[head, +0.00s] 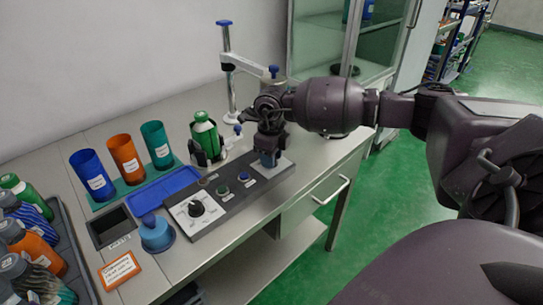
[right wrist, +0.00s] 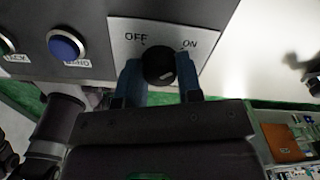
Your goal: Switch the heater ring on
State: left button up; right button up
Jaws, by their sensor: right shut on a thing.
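The OFF/ON switch plate (right wrist: 195,30) is at the right end of the grey control panel (head: 222,205). Its black round knob (right wrist: 158,66) sits between the jaws of my right gripper (right wrist: 160,85), below the OFF and ON labels. The jaws are shut on the knob, one on each side. A small pale mark shows on the knob, but I cannot tell clearly which label it points to. In the head view my right gripper (head: 268,158) comes down on the panel's right end and hides the knob. My left gripper is not in view.
The panel also has a dial (head: 196,207), a green button (head: 222,190) and a blue button (head: 243,177). A green bottle (head: 205,135) in a dark holder and a tall stand (head: 229,75) are behind. Cups (head: 125,158) and a blue tray (head: 165,190) are left.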

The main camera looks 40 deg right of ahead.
jog(key=o, duration=0.9)
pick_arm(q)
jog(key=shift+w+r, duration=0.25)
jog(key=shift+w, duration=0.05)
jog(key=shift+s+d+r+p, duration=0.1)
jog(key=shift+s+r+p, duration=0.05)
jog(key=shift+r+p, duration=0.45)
pick_arm(e)
notch_tip(320, 180, up, 11)
jog(key=shift+f, duration=0.1)
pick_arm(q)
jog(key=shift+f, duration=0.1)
